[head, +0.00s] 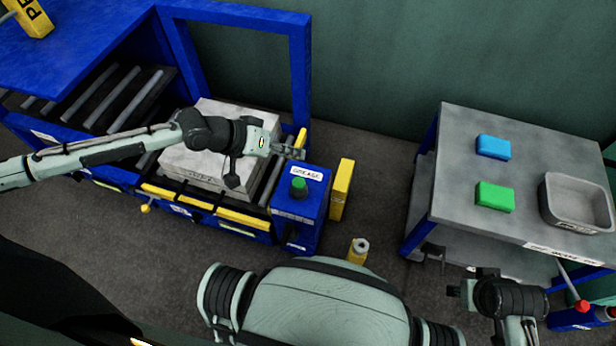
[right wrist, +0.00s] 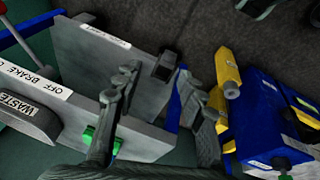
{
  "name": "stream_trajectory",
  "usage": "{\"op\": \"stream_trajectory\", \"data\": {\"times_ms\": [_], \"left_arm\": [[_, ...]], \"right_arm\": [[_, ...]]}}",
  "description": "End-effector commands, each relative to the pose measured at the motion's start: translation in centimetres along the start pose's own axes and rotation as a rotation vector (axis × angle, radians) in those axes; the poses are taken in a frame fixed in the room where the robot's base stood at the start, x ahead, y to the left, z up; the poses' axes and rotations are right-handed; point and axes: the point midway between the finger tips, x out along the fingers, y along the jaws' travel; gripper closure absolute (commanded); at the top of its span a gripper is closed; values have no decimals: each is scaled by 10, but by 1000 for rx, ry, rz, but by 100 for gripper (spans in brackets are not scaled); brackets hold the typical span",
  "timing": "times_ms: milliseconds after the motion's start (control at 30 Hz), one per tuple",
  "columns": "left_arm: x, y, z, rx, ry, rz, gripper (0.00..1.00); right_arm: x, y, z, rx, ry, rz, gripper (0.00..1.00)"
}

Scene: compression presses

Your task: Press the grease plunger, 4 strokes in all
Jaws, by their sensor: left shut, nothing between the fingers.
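The grease plunger (head: 298,184) is a green round knob on a dark base. It stands on top of a blue box (head: 290,207) with a white label reading GREASE, at the near right end of the conveyor. My left gripper (head: 300,152) is shut and empty, its fingertips just beyond the label, behind and above the plunger; I see no contact. In the right wrist view a green knob (right wrist: 281,163) on a blue box shows at the lower right. My right gripper (right wrist: 165,92) is open and empty; it also shows in the head view (head: 455,292) beside the grey table.
A grey block (head: 205,170) lies on the conveyor under my left arm. A blue frame post (head: 300,80) rises behind the gripper. A yellow panel (head: 342,188) stands right of the box. The grey table (head: 460,150) holds a blue block (head: 493,147), a green block (head: 494,196) and a tray (head: 577,177).

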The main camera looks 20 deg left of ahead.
Motion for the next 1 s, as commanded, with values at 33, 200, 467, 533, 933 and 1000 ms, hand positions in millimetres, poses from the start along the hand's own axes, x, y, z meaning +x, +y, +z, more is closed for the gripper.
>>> {"op": "stream_trajectory", "data": {"times_ms": [33, 200, 467, 533, 933, 1000], "left_arm": [[0, 0, 0, 0, 0, 0, 100], [0, 0, 0, 1, 0, 0, 100], [5, -3, 4, 2, 0, 0, 100], [8, -5, 5, 3, 0, 0, 100], [21, -15, 15, 4, 1, 0, 100], [23, -16, 17, 4, 1, 0, 100]], "right_arm": [[0, -1, 0, 1, 0, -2, 60], [1, -6, 1, 6, -2, -11, 60], [-8, -3, -2, 5, 4, -2, 60], [-16, -1, -2, 5, 8, 3, 60], [-62, -2, -23, -2, 114, 14, 60], [-66, -6, -32, -6, 156, 9, 60]]}}
